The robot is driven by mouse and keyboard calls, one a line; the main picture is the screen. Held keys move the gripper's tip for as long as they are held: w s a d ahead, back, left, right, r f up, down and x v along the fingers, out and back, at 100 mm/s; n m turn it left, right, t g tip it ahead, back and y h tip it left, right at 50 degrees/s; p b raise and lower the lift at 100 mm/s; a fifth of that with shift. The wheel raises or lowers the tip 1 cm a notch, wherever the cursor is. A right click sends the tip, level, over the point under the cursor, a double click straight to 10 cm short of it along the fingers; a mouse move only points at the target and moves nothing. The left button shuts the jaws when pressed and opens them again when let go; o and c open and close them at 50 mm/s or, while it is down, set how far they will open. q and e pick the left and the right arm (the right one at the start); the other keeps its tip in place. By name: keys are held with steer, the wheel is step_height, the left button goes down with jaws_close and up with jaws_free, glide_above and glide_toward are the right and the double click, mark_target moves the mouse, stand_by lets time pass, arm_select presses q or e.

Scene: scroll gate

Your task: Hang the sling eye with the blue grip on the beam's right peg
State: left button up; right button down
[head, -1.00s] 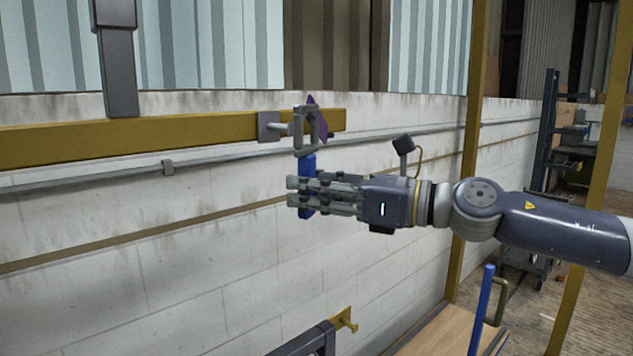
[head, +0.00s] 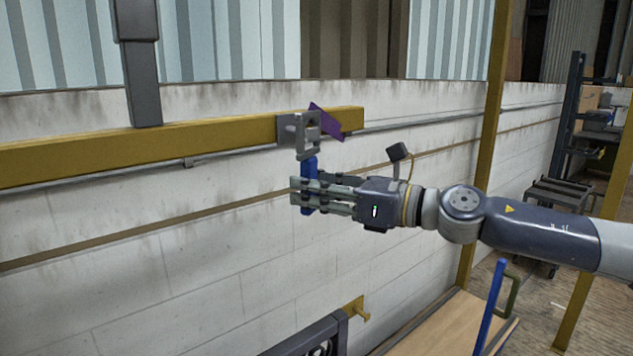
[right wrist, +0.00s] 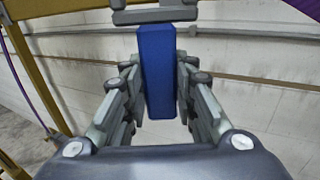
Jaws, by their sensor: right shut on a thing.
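The sling eye (head: 307,133) is a grey squarish ring in the head view, with a blue grip (head: 309,169) hanging below it. My right gripper (head: 305,196) is shut around the blue grip, which stands nearly upright. The blue grip also shows between the fingers in the right wrist view (right wrist: 156,70). The eye is right in front of the grey plate (head: 284,128) near the right end of the yellow beam (head: 200,137). The peg is mostly hidden by the eye; I cannot tell whether it passes through. A purple piece (head: 327,122) shows behind the eye. My left gripper is not in view.
A grey upright (head: 142,85) meets the beam further left. A pale block wall (head: 180,250) stands behind. Low at the right are a yellow bracket (head: 354,308), a wooden board (head: 430,325) and a blue bar (head: 491,305). A yellow post (head: 490,150) stands behind my right arm.

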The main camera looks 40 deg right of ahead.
steer(key=shift+w+r+p, duration=0.2)
steer(key=shift+w+p, duration=0.55)
steer(key=shift+p, duration=0.3)
steer(key=shift+w+a+f, duration=0.1)
steer(key=shift+w+f, duration=0.7)
steer(key=c, duration=1)
jaws_free()
steer(key=shift+o, duration=0.2)
steer(key=shift+f, duration=0.15)
step_height(320, 180, down, 11)
steer(key=b, duration=1.1)
steer(key=shift+f, duration=0.15)
